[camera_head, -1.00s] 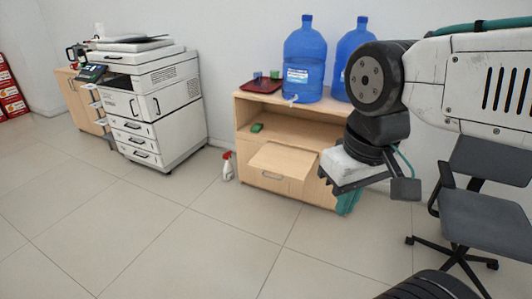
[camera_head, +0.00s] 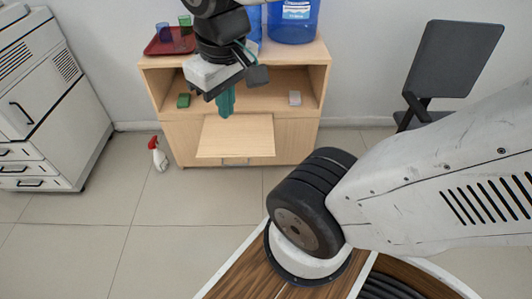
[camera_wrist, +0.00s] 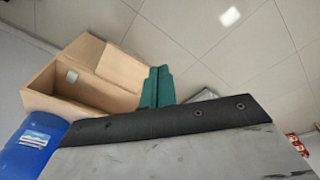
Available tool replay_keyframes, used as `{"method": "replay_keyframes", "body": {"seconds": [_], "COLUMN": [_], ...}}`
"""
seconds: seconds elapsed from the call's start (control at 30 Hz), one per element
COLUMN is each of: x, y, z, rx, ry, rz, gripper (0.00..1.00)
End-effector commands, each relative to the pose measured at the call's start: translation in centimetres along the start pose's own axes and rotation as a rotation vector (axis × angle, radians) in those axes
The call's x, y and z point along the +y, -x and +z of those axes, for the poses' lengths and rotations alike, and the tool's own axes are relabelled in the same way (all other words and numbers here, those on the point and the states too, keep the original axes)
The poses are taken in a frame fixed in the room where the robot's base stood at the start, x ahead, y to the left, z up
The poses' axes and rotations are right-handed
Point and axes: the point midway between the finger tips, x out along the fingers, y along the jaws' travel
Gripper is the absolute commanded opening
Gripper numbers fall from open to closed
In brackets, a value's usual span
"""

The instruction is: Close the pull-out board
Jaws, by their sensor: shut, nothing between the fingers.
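The pull-out board (camera_head: 236,140) is a light wood panel sticking out from the front of the low wooden cabinet (camera_head: 297,140). A bar handle (camera_head: 235,162) is on its front edge. My gripper (camera_head: 226,112) has teal fingers, pressed together and empty. In the head view the fingertips appear just above the board's rear part, in front of the open shelf; I cannot tell whether they touch anything. The wrist view shows the shut fingers (camera_wrist: 158,88) beside the cabinet (camera_wrist: 110,65).
A red tray (camera_head: 170,42) with cups and blue water bottles (camera_head: 293,22) stand on the cabinet top. A green item (camera_head: 184,100) and a white item (camera_head: 295,98) lie on the shelf. A spray bottle (camera_head: 158,154) stands on the floor at left. A chair (camera_head: 452,62) stands right.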

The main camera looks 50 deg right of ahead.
Motion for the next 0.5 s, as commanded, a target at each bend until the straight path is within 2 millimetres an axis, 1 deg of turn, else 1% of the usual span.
{"method": "replay_keyframes", "body": {"seconds": [0.03, 0.1, 0.17, 0.2, 0.27, 0.3, 0.37, 0.4, 0.47, 0.5], "x": [1.3, 3.4, 5.5, 6.9, 9.1, 10.6, 12.9, 14.4, 16.6, 18.1], "y": [-1.2, -3.1, -4.9, -6.2, -8.2, -9.6, -11.9, -13.5, -15.9, -17.6], "z": [-1.5, -3.7, -5.6, -6.7, -8.1, -9.0, -9.9, -10.4, -10.9, -11.1], "rx": [-0.004, 0.007, 0.018, 0.024, 0.032, 0.038, 0.044, 0.048, 0.055, 0.061], "ry": [0.003, 0.022, 0.049, 0.067, 0.097, 0.118, 0.153, 0.177, 0.213, 0.238], "rz": [0.022, 0.057, 0.087, 0.106, 0.132, 0.148, 0.168, 0.18, 0.194, 0.201], "gripper": [0.0, 0.0, 0.0, 0.0, 0.0, 0.0, 0.0, 0.0, 0.0, 0.0]}}
